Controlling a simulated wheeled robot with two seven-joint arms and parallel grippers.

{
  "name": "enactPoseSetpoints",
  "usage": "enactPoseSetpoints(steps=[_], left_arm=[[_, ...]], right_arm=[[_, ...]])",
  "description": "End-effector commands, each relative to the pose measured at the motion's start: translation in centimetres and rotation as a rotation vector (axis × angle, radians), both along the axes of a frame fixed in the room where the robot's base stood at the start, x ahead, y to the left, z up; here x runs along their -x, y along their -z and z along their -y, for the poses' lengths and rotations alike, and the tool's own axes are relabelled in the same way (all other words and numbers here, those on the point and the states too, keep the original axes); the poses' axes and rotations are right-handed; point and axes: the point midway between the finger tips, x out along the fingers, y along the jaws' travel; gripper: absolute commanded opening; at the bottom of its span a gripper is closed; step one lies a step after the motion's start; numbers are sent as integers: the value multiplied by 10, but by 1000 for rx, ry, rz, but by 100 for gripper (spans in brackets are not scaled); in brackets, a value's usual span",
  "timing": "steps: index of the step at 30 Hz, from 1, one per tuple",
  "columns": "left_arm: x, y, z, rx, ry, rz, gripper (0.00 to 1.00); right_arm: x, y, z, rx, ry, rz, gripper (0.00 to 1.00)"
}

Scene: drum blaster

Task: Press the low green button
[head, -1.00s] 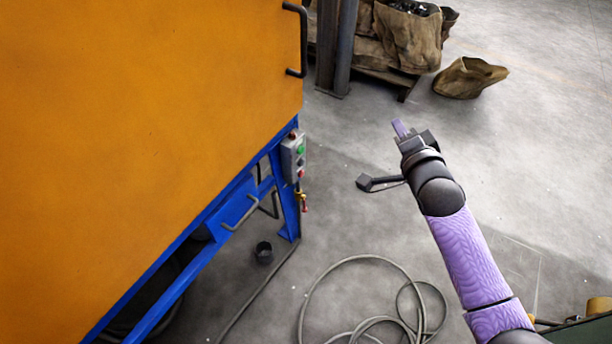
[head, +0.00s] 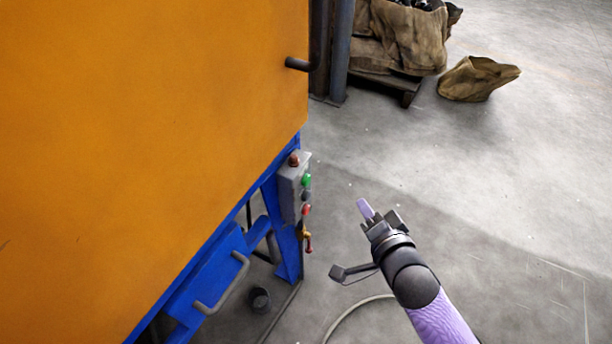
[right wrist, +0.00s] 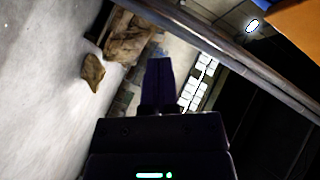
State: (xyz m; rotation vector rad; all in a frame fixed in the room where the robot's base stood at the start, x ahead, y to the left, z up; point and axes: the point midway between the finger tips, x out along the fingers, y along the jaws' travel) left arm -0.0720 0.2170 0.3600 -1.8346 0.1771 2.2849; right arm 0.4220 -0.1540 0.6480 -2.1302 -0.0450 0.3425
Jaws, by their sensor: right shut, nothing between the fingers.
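A grey control box (head: 290,188) is fixed to the blue frame under the orange cabinet in the head view. On its face are a green button (head: 307,180), a dark button (head: 306,195) below it and a red button (head: 306,210) lowest. A reddish knob (head: 294,159) sits on top. My right gripper (head: 366,210) is to the right of the box, apart from it, shut and empty, its purple fingertips pointing up and left. In the right wrist view the shut fingers (right wrist: 159,85) show dark in the middle; the box and buttons are not recognisable there. My left gripper is out of view.
The orange cabinet (head: 150,120) fills the left, with a dark handle (head: 299,64) sticking out. A blue frame (head: 285,235) and grey handle (head: 225,285) are below. Brown sacks (head: 410,35) stand at the back. A cable (head: 345,315) lies on otherwise open floor.

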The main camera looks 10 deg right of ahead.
Motion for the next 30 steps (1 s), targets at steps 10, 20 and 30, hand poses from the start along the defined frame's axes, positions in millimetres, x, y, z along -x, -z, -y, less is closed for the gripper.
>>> enactPoseSetpoints(steps=[10, 20, 30], left_arm=[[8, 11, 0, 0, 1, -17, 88], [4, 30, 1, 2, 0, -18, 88], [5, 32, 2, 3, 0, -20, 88]], right_arm=[[-13, 3, -18, -1, -1, 1, 0], [-41, 2, -56, -3, 2, -1, 0], [-52, 0, -71, 0, 1, -1, 0]])
